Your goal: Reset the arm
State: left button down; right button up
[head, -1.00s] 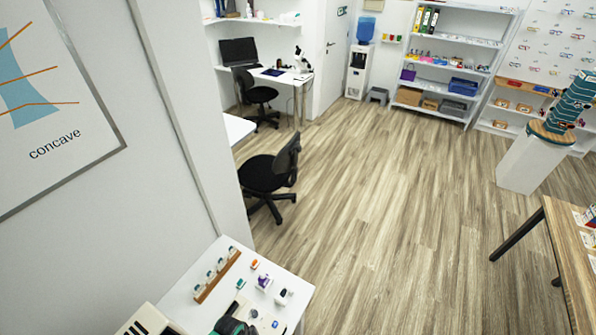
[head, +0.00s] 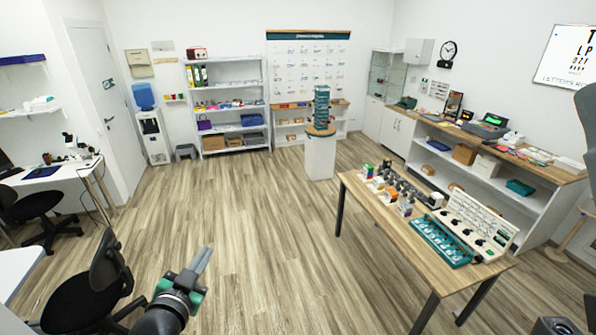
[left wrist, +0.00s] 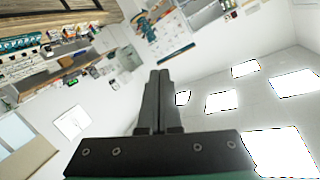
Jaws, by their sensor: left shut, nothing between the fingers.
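My left gripper (head: 205,254) is in the lower part of the head view, with its grey fingers closed together and pointing up and to the right. It hangs in the air over the wood floor, and nothing shows between the fingers. In the left wrist view the same gripper (left wrist: 158,75) shows its two dark fingers side by side, touching and empty, with the ceiling and walls beyond. My right gripper is not seen in either view.
A wooden table (head: 363,219) with teal trays and small items stands to the right. A black chair (head: 103,283) is close on the left of the gripper. A white pedestal (head: 320,157) stands farther back. The middle floor is clear.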

pick_arm(q)
jog(key=s+d+r+t, duration=0.1)
jog(key=d+r+t, duration=0.1)
jog(key=r, duration=0.6)
jog(key=s+d+r+t, duration=0.1)
jog(key=s+r+t, duration=0.1)
jog(key=r, duration=0.6)
jog(key=s+d+r+n+t+h, duration=0.1)
jog(key=s+r+n+t, duration=0.3)
jog(key=s+r, duration=1.4)
notch_tip(320, 180, up, 4)
jog(key=t+h, duration=0.1)
jog(key=t, duration=0.2)
jog(key=shift+s+d+t, duration=0.15)
jog(key=shift+d+t, duration=0.2)
jog(key=shift+t, duration=0.05)
jog(key=shift+f, duration=0.1)
